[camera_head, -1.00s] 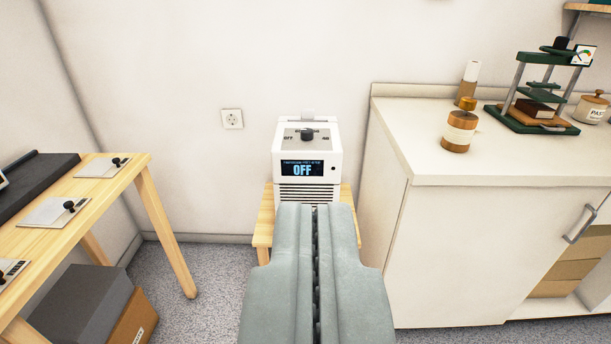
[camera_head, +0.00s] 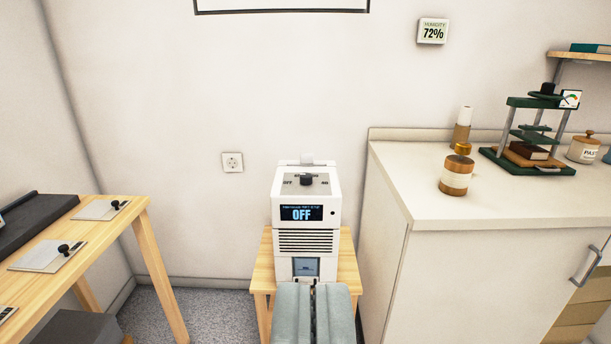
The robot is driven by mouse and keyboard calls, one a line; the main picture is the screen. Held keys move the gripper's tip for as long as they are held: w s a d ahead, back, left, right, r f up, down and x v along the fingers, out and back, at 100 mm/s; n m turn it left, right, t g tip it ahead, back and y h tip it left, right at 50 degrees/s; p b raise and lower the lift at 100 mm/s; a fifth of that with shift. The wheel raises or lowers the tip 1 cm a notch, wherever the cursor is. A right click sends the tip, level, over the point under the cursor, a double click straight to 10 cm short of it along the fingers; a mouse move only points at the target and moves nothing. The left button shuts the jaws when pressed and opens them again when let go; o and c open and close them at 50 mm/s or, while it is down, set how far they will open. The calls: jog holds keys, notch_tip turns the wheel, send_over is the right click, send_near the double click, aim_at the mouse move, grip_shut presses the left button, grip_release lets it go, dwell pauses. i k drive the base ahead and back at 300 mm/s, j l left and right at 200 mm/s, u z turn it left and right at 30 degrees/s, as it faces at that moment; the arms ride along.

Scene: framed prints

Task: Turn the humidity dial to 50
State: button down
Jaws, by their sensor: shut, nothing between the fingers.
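A white dehumidifier (camera_head: 306,225) stands on a small wooden stool (camera_head: 262,277) against the back wall. Its display (camera_head: 302,213) reads OFF in blue. A black dial (camera_head: 306,179) sits on the grey top panel, with OFF marked at its left and ON at its right. I cannot make out a 50 mark. My gripper (camera_head: 313,288) is shut and empty. It is low in the picture, below the dial, and overlaps the view of the machine's lower front and the stool.
A white cabinet (camera_head: 480,205) on the right carries a wooden jar (camera_head: 456,175), a green press (camera_head: 535,130) and a paste pot (camera_head: 582,149). A wall socket (camera_head: 232,162) is left of the machine.

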aim_at(307, 178)
jog(key=i, duration=1)
